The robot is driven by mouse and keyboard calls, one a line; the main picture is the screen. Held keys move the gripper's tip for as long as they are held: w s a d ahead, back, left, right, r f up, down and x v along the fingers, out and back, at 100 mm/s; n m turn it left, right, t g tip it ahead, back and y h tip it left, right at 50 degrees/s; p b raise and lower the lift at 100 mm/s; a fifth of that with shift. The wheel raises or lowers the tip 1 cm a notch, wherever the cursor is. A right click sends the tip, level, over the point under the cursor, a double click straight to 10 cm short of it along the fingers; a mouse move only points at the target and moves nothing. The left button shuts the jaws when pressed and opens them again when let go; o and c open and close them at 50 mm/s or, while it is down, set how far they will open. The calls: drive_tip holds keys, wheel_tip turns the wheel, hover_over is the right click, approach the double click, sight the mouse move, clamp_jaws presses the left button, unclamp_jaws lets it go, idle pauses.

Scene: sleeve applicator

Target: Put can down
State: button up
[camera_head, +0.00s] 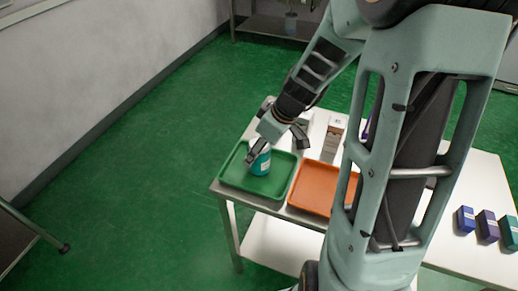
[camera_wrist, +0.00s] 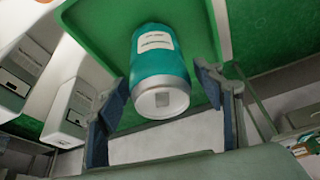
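A teal can (camera_head: 261,161) with a white label stands in the green tray (camera_head: 236,178) at the left end of the table. In the wrist view the can (camera_wrist: 160,62) shows its silver end toward me, with the green tray (camera_wrist: 85,18) behind it. My gripper (camera_head: 273,143) is above the can. In the wrist view my gripper (camera_wrist: 164,92) has its two fingers spread, one on each side of the can's near end. I see narrow gaps between the fingers and the can, and no clear contact.
An orange tray (camera_head: 315,187) lies right of the green tray on the white table (camera_head: 470,264). A pale box (camera_head: 334,128) stands behind the trays. My arm hides the table's middle.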

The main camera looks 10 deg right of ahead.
drive_tip(key=shift+r, duration=0.15)
drive_tip(key=v, duration=1.2)
drive_tip(key=shift+p, duration=0.35)
